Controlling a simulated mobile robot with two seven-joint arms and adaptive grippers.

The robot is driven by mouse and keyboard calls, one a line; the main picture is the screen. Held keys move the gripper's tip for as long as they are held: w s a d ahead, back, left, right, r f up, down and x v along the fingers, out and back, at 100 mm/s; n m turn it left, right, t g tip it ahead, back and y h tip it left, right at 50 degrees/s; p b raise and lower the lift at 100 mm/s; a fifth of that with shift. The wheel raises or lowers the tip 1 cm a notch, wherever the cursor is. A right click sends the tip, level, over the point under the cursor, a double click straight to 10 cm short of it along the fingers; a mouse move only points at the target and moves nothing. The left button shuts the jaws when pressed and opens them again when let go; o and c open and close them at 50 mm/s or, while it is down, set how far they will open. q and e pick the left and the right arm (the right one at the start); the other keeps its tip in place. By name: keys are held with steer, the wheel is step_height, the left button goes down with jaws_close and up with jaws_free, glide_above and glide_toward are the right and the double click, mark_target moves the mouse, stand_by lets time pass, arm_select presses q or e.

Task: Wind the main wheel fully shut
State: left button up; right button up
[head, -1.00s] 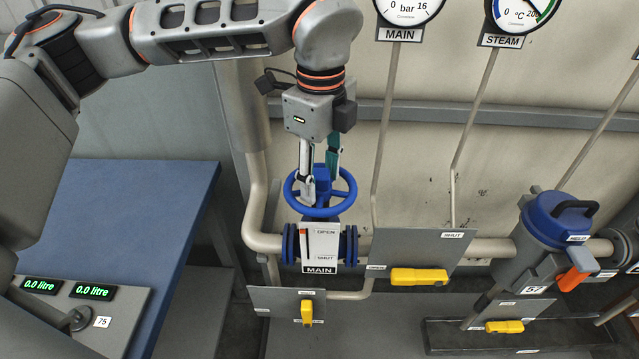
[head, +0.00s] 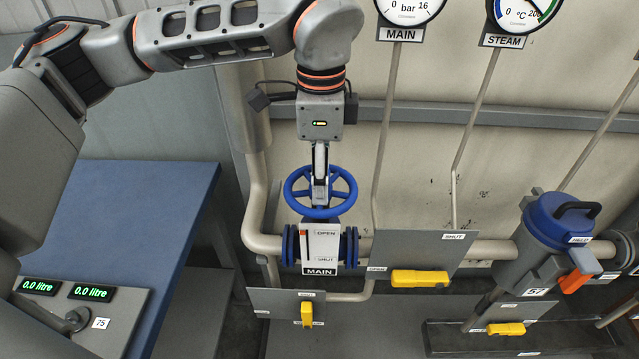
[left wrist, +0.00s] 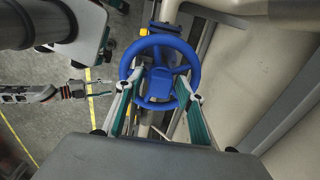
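The main wheel (head: 291,196) is a blue spoked handwheel above the MAIN plate (head: 330,248). A red mark stands near OPEN at the top of the plate's slot. My left gripper (head: 320,190) points down over the wheel's middle, seen edge-on. In the left wrist view, the wheel (left wrist: 195,62) shows with my left gripper's two fingers (left wrist: 162,82) apart on either side of the hub. Small gaps seem to show beside the hub. My right gripper (left wrist: 108,89) shows small at the left of that view, away from the wheel, with its fingers apart.
Yellow handles (head: 420,278) sit on grey plates right of and below the wheel. A blue-capped vessel (head: 560,218) stands at the right. Thin gauge pipes (head: 384,130) rise behind the wheel. A blue table (head: 120,220) is at the left.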

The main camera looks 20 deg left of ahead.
arm_select(q)
steer(key=c, duration=0.6)
steer(key=shift+r+m+p, duration=0.15)
steer(key=shift+m+p, duration=0.25)
steer(key=shift+m, duration=0.5)
steer(key=m+p, duration=0.1)
steer(key=m, duration=0.2)
steer(key=shift+m, duration=0.4)
steer(key=m+p, duration=0.1)
steer(key=m, duration=0.2)
steer(key=shift+m, duration=0.4)
steer(key=m+p, duration=0.1)
steer(key=m, duration=0.4)
steer(key=shift+p, duration=0.3)
steer(key=m+p, duration=0.1)
steer(key=m, duration=0.3)
steer(key=shift+m, duration=0.8)
arm_select(e)
step_height(320, 180, up, 7)
steer(key=w, duration=0.2)
steer(key=shift+t, duration=0.3)
steer(key=shift+s, duration=0.1)
steer(key=shift+r, duration=0.1)
